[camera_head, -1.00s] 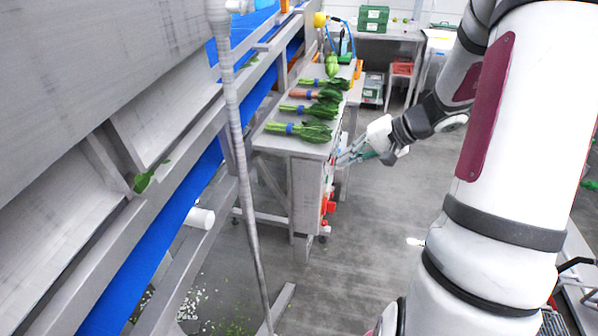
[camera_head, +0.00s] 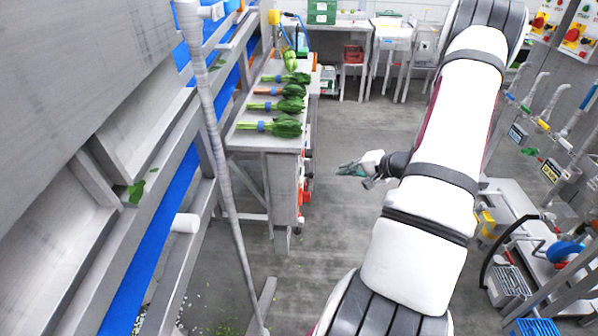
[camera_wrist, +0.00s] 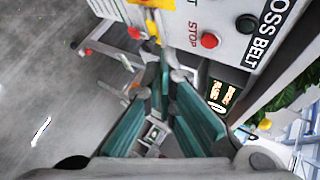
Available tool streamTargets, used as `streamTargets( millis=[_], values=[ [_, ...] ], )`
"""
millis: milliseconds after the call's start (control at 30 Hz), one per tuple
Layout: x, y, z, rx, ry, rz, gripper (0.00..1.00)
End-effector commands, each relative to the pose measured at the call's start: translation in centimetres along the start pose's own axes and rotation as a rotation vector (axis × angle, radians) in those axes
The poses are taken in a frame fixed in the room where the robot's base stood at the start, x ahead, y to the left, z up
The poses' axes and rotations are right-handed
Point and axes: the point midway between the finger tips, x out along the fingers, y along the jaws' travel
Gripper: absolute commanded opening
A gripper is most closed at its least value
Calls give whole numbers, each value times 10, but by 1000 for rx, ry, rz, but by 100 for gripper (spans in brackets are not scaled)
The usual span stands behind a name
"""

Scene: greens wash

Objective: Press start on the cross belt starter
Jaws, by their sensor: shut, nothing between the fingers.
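The cross belt starter (camera_wrist: 228,52) is a pale panel at the top of the wrist view, marked "CROSS BELT". It has a red button (camera_wrist: 209,41) beside the word "STOP" and a black button (camera_wrist: 246,23) nearer the name label. I cannot make out a start label. My gripper (camera_wrist: 162,66) is shut and empty, its green-padded fingers pointing toward the panel's lower left edge, apart from both buttons. In the head view my gripper (camera_head: 347,169) is in open space right of the bench end, where red parts show; the panel's face is not legible there.
A steel bench (camera_head: 262,142) holds several bunches of greens. A thin grey post (camera_head: 215,130) and blue belt (camera_head: 150,250) are at left. A yellow-and-red part (camera_wrist: 152,22) sits beside the starter. Pipes and a low rack (camera_head: 540,235) stand at right; the middle floor is clear.

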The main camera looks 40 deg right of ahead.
Motion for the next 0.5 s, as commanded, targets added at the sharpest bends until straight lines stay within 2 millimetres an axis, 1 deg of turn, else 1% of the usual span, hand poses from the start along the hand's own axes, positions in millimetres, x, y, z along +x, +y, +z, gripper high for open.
streamTargets(
  millis=[267,500],
  values=[
    [5,-4,4,-1,-2,-1,0],
    [25,-19,18,-2,-4,-1,0]
  ],
)
